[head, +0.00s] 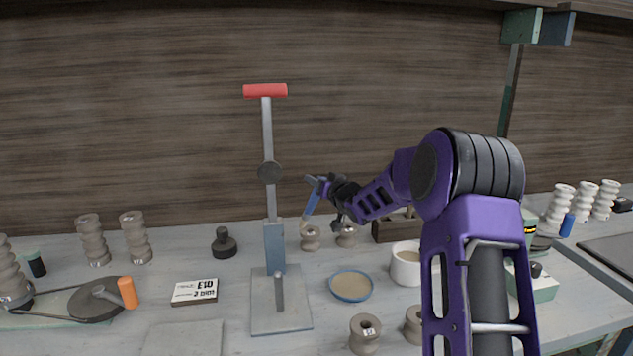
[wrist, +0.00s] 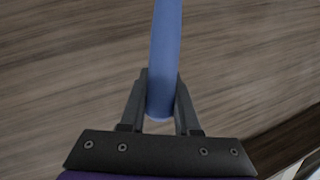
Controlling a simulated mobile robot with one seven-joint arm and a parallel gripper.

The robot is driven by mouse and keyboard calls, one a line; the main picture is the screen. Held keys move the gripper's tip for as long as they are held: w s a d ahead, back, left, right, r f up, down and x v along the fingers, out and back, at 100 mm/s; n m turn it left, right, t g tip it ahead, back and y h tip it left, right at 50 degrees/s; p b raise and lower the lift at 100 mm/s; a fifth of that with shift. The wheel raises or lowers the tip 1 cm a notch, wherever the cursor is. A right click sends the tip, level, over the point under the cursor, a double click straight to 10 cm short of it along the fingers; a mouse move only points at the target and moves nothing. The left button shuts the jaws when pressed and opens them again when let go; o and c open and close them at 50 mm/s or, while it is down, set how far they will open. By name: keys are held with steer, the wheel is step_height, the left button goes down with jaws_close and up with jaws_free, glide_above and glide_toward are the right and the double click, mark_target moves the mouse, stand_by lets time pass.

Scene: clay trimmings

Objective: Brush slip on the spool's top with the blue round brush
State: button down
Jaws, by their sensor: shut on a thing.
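My gripper (head: 322,187) is raised above the back of the bench, shut on the blue handle of a brush (head: 310,205). The brush hangs tilted, its pale tip down to the left, above a small spool (head: 310,241); I cannot tell whether they touch. In the wrist view the blue handle (wrist: 166,50) sits between the fingers (wrist: 161,88); the bristles are out of that view. More small spools stand beside it (head: 346,238) and at the front (head: 365,335), one with a marked top. A blue-rimmed dish (head: 351,298) holds beige slip.
A white mug (head: 405,274) with beige contents stands right of the dish. A tall red-handled press (head: 281,318) stands just left of the brush. A white label box (head: 195,291), a dark stamp (head: 223,243) and ribbed clay columns (head: 92,240) are farther left.

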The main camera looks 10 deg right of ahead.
steer(key=shift+r, duration=0.15)
steer(key=shift+r+p, duration=0.2)
steer(key=shift+p, duration=0.1)
steer(key=shift+s, duration=0.1)
steer(key=shift+s+r, duration=0.1)
steer(key=shift+s, duration=0.85)
steer(key=shift+f+b, duration=0.5)
steer(key=shift+b, duration=0.1)
steer(key=shift+r, duration=0.15)
stand_by(0.3)
